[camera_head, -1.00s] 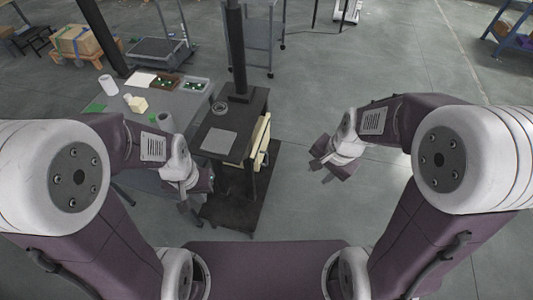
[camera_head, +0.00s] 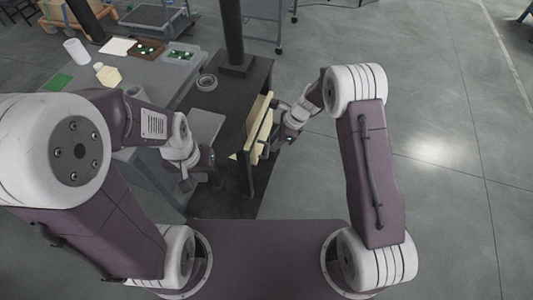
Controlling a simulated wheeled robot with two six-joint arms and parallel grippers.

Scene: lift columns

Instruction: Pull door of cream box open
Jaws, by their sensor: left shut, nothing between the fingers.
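My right gripper (camera_head: 270,146) is right beside this side, at the dark bar. Its fingers are small and dark there, so I cannot tell whether they touch or grip the bar. My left gripper (camera_head: 198,183) is shut and empty, in front of the black table's near left corner, apart from the box.
The black table (camera_head: 232,97) has a dark post, a tape roll (camera_head: 207,82) and a grey sheet (camera_head: 205,126) on it. A grey table (camera_head: 110,92) with trays and a white cylinder (camera_head: 76,52) stands to the left. The floor on the right is clear.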

